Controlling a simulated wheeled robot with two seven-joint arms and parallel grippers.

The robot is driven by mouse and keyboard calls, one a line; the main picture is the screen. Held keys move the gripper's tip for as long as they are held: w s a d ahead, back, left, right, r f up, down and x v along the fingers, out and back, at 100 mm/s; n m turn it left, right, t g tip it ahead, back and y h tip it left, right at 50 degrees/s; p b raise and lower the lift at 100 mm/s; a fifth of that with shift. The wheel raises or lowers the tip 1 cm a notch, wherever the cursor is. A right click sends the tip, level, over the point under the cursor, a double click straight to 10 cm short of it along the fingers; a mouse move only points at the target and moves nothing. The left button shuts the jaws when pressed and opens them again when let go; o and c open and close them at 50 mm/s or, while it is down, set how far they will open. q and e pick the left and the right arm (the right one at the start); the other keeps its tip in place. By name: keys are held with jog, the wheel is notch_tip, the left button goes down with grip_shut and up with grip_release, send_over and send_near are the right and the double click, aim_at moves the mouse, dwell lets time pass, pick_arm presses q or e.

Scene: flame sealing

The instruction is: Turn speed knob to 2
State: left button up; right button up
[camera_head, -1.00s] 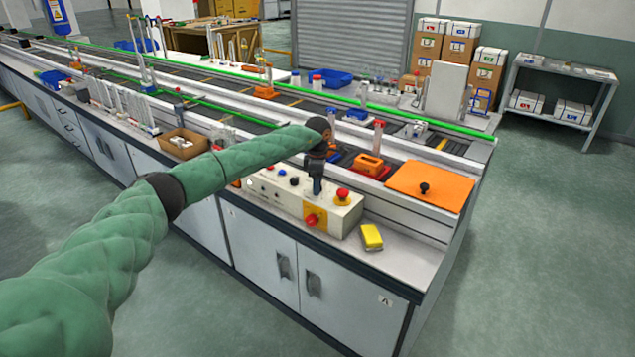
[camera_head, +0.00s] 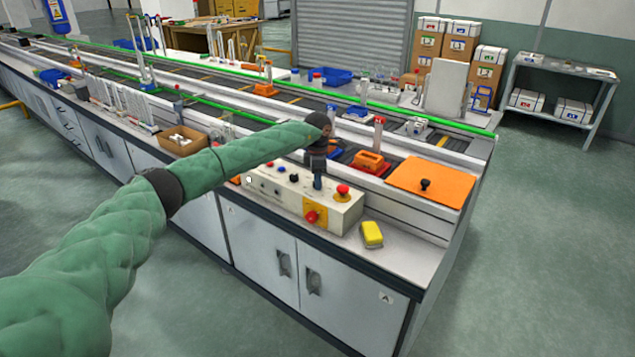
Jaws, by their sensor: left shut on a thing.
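The control box (camera_head: 290,200) is a long cream box on the front bench. Its top carries a row of small knobs and buttons, with a red mushroom button (camera_head: 343,192) at its right end. My left gripper (camera_head: 317,187) points straight down onto the box top, just left of that red button. It is shut on the speed knob, which its fingers hide. The knob's pointer and scale cannot be read from here. A dark knob (camera_head: 294,179) and a blue button (camera_head: 281,170) stand left of the gripper. My right gripper is out of view.
A red knob on a yellow plate (camera_head: 314,215) is on the box's front. A yellow block (camera_head: 371,235) lies right of the box. An orange board with a black knob (camera_head: 430,184) and an orange block (camera_head: 369,161) lie behind. An open carton (camera_head: 182,141) stands left.

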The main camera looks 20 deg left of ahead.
pick_arm(q)
jog(key=n+b, duration=0.1)
jog(key=n, duration=0.1)
jog(key=shift+f+n, duration=0.1)
jog(key=shift+n, duration=0.3)
jog(key=n+b, duration=0.1)
jog(key=n, duration=0.3)
jog(key=shift+n+b, duration=0.3)
jog(key=shift+b, duration=0.05)
jog(key=n, duration=0.3)
jog(key=shift+n+b, duration=0.3)
jog(key=shift+b, duration=0.1)
jog(key=n, duration=0.4)
jog(key=shift+n, duration=0.3)
jog(key=n, duration=0.4)
jog(key=shift+b, duration=0.35)
jog(key=n, duration=1)
jog(key=shift+r+p, duration=0.2)
jog(key=shift+p, duration=0.15)
jog(key=shift+n, duration=1.8)
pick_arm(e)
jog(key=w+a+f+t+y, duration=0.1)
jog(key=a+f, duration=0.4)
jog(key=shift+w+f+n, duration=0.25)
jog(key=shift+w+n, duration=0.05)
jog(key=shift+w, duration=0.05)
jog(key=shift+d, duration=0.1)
